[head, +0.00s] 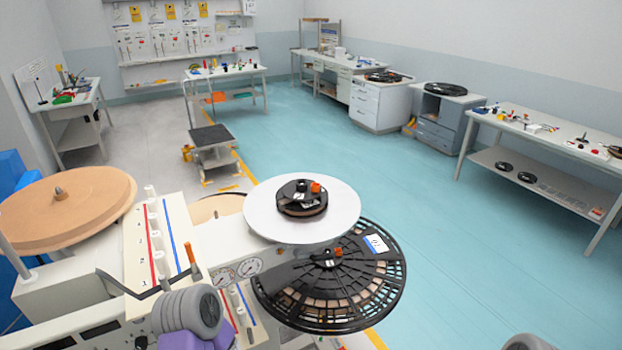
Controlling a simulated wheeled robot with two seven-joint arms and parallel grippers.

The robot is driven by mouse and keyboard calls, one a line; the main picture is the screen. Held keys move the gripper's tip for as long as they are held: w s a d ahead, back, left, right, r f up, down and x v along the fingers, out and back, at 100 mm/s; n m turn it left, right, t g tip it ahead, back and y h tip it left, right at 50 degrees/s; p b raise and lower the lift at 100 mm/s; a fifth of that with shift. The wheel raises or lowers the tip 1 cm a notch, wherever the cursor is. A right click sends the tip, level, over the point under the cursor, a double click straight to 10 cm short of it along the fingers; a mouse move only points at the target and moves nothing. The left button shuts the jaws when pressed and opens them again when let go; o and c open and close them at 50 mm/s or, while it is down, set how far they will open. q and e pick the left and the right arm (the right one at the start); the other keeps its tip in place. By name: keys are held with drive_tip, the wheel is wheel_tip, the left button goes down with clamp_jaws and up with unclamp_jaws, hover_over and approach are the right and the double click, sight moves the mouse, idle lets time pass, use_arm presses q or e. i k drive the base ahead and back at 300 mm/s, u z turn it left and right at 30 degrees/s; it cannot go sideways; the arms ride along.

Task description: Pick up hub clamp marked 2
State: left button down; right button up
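A round black hub clamp (295,208) with an orange knob sits at the middle of a white disc (262,212) on the machine in front of me. A small pale mark shows on it, too small to read. A second black hub piece with an orange knob (338,253) sits at the middle of the large black slotted reel (380,285), below and in front of the white disc. The reel bears a white label (377,243) I cannot read surely. I cannot tell which clamp is marked 2. Neither gripper's fingers show; only grey parts of my arms appear at the bottom edge.
The machine has a brown roll (80,205) on the left, dials (248,267) and a rod with an orange handle (190,255). A step stand (212,140) is behind. Benches with small items line the walls, including the right bench (545,130). The teal floor (400,190) is clear.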

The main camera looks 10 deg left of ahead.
sight(302, 186)
drive_tip(key=z, duration=0.5)
drive_tip(key=i, duration=0.85)
drive_tip(key=u, duration=1.25)
